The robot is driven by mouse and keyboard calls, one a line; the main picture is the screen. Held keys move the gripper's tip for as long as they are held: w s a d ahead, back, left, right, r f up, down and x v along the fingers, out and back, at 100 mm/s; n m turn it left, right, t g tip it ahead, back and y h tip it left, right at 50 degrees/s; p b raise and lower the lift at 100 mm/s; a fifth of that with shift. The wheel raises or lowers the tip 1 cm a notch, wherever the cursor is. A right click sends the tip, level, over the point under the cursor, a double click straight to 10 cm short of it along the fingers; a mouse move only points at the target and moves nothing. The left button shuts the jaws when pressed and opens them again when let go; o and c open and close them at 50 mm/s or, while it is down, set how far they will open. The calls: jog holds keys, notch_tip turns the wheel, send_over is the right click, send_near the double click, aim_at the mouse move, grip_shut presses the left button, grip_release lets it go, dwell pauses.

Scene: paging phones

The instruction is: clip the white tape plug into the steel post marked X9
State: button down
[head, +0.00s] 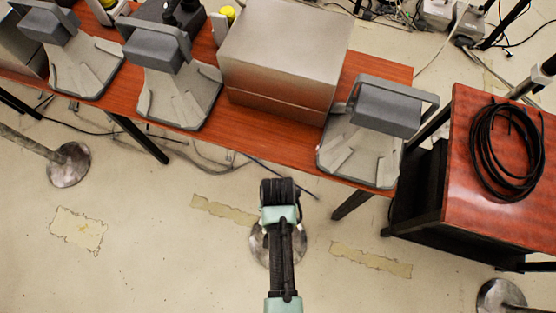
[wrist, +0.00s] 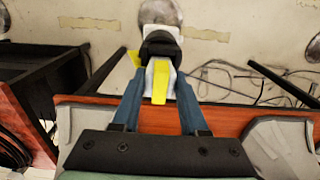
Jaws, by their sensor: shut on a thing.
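My gripper (wrist: 160,80) has its blue-grey fingers closed in on a pale block with a yellow strip (wrist: 160,82), which looks like the white tape plug. A dark block (wrist: 160,44) with a white part behind it lies just past the fingertips in the wrist view. I cannot tell whether the plug touches it. A steel post base (wrist: 160,12) shows beyond it. In the head view, the dark gripper end of my arm (head: 280,192) hides the plug, and a round steel base (head: 262,247) shows partly behind my arm. No X9 mark is readable.
A wooden table (head: 380,68) with grey desk units and a metal box (head: 285,55) stands beyond my gripper. A smaller table (head: 462,190) with a black cable coil (head: 508,150) is at right. Other steel bases stand at left (head: 68,164) and lower right (head: 500,297).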

jog(key=shift+r+p, duration=0.6)
jog(key=shift+p, duration=0.1)
dwell(0.5)
jog(key=shift+f+b, duration=0.65)
jog(key=shift+f, duration=0.25)
dwell(0.3)
jog(key=c, duration=0.7)
grip_release()
notch_tip(320, 180, up, 3)
jog(key=p, duration=0.3)
jog(key=shift+r, duration=0.15)
jog(key=shift+r+p, duration=0.65)
jog(key=shift+r, duration=0.6)
notch_tip(320, 180, up, 5)
jog(key=shift+r, duration=0.15)
